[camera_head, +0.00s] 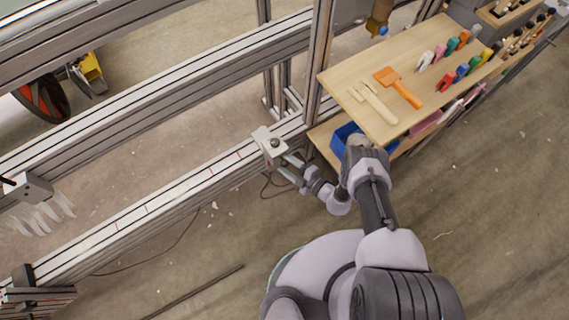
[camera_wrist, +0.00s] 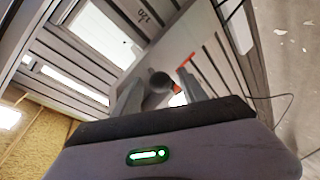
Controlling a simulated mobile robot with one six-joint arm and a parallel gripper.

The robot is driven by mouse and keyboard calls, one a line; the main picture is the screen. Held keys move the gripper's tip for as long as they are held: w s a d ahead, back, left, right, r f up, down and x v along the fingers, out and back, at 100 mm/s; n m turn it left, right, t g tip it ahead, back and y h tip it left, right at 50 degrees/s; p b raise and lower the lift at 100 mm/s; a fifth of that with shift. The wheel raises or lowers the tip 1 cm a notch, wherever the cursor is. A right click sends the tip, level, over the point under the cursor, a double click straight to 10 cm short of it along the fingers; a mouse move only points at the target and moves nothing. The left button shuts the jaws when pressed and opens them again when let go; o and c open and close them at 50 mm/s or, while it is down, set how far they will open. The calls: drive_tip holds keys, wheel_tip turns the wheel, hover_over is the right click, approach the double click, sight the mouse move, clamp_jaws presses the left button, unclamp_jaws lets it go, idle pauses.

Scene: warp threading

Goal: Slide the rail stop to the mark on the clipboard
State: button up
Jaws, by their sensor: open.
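The rail stop (camera_head: 265,136) is a pale block with a dark round knob, sitting on the long aluminium rail (camera_head: 180,190) near its right end. My gripper (camera_head: 285,162) is beside the stop, at its near right side. In the wrist view my gripper (camera_wrist: 160,92) has its two grey fingers apart, with the dark knob of the rail stop (camera_wrist: 160,80) showing between them. I cannot tell whether the fingers touch it. Thin red marks (camera_head: 146,207) cross the rail left of the stop; one red line (camera_wrist: 186,61) shows in the wrist view. I cannot make out a clipboard.
A wooden table (camera_head: 345,72) at upper right holds an orange tool (camera_head: 398,86) and several coloured clips. A blue bin (camera_head: 340,137) is below its edge. A frame upright (camera_head: 318,55) stands behind the stop. A bracket with pale prongs (camera_head: 36,205) is at far left.

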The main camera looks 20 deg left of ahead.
drive_tip(key=shift+w+a, duration=0.2)
drive_tip(key=shift+a, duration=0.25)
clamp_jaws()
drive_tip(key=shift+w, duration=0.1)
idle(1.0)
